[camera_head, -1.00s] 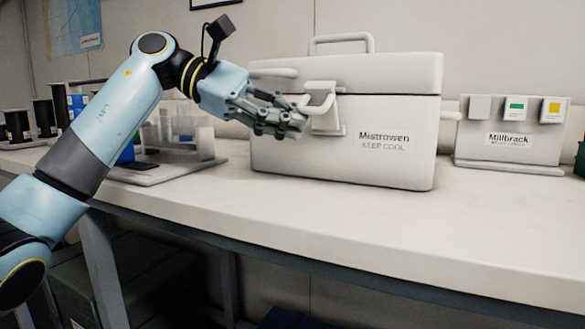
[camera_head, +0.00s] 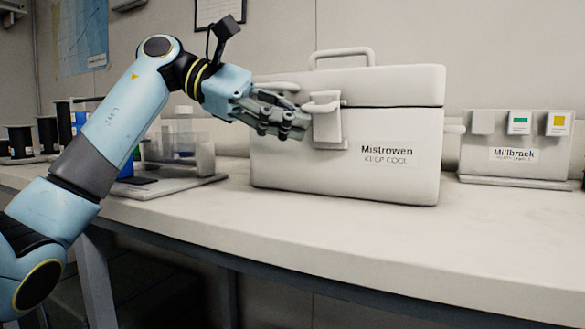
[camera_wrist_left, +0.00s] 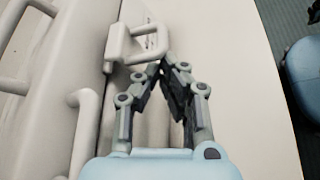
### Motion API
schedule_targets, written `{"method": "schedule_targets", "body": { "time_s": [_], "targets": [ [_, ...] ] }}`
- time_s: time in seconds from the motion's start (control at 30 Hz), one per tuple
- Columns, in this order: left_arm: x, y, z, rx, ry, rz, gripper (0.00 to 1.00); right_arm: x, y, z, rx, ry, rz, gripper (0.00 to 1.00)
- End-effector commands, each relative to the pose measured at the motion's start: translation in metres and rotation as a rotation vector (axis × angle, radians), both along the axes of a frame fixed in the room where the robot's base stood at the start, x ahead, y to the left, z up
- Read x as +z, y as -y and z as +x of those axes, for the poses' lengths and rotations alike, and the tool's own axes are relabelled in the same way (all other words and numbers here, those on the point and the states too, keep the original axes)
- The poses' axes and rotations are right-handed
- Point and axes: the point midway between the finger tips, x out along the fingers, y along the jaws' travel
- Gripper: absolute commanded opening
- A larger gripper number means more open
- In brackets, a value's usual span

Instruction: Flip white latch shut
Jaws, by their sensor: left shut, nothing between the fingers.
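The white latch (camera_head: 326,119) is on the front of a white cooler box (camera_head: 400,178) labelled "Mistrowen KEEP COOL", across the seam under its lid (camera_head: 400,86). In the left wrist view the latch (camera_wrist_left: 121,45) shows a loop standing out from the box front. My left gripper (camera_head: 301,124) is shut and empty, just left of the latch. In the left wrist view its fingertips (camera_wrist_left: 163,66) meet just below the loop. I cannot tell whether they touch it or whether the latch is fully seated. My right gripper is not in view.
A carrying handle (camera_head: 342,57) tops the lid. A white "Millbrack" unit (camera_head: 515,160) with coloured tabs stands to the right. Racks and clear containers (camera_head: 190,150) stand at left, behind my arm. The bench (camera_head: 400,232) in front of the box is clear.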

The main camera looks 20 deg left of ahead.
Motion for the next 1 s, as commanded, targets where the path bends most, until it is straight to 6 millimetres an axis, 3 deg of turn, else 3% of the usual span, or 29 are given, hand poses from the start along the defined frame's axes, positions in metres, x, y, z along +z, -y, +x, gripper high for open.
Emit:
{"method": "schedule_targets", "body": {
  "time_s": [0.5, 0.77, 1.0],
  "targets": [
    [0.017, 0.000, 0.000, -0.001, 0.001, -0.001, 0.00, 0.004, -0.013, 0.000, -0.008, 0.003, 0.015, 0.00],
    [0.017, 0.000, 0.000, 0.000, 0.001, -0.001, 0.00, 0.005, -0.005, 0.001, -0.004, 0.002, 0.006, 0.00],
    [0.026, -0.023, -0.006, 0.004, 0.001, 0.003, 0.00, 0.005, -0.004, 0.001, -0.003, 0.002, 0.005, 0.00]
  ]
}}
